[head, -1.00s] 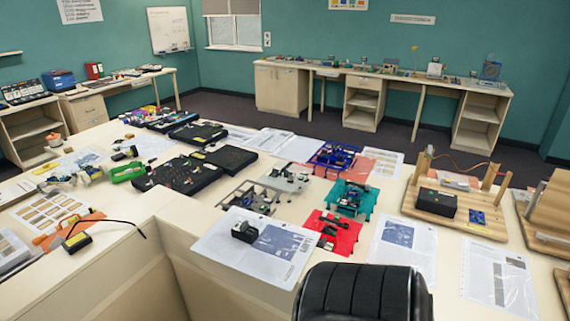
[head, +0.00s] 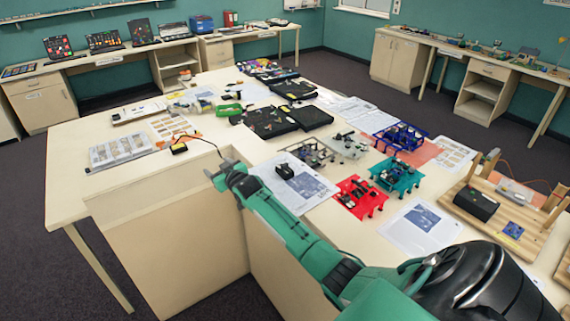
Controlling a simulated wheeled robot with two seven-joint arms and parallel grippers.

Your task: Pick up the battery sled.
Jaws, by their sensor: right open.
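I cannot tell for sure which thing is the battery sled. A small black block (head: 285,171) lies on a printed sheet (head: 308,190) near the table's inner edge. A small black box with a yellow-orange part and a thin dark cable (head: 179,149) lies further left on the table. My right gripper (head: 219,172) is open and appears empty, at the end of the green arm that reaches in from the lower right. It is over the table's inner corner, left of the black block and apart from it. My left gripper is not in view.
Red (head: 360,196), teal (head: 396,175) and blue (head: 400,137) chassis stand right of the sheet. Dark trays (head: 268,122) lie behind. A wooden board with posts (head: 500,215) is at the right.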

